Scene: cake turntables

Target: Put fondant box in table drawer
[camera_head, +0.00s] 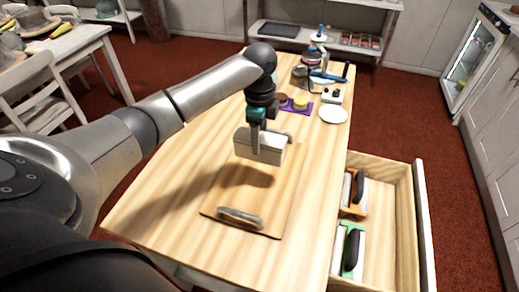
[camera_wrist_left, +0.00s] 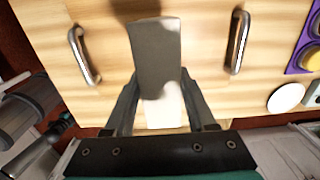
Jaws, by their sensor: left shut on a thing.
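The fondant box (camera_head: 259,148), a pale cream block, is held in my left gripper (camera_head: 261,134) above the wooden board on the table. A shadow lies on the board below it. In the left wrist view the box (camera_wrist_left: 157,50) shows grey between the two fingers of my left gripper (camera_wrist_left: 162,88), which is shut on it. The table drawer (camera_head: 396,225) stands open at the table's right side, to the right of the box. My right gripper is not in view.
The drawer holds an orange item (camera_head: 354,191) and a green item (camera_head: 349,250) along its left side, with bare floor to their right. The wooden board (camera_head: 272,216) has metal handles. A purple mat (camera_head: 290,109), a white plate (camera_head: 333,113) and turntable gear stand farther back.

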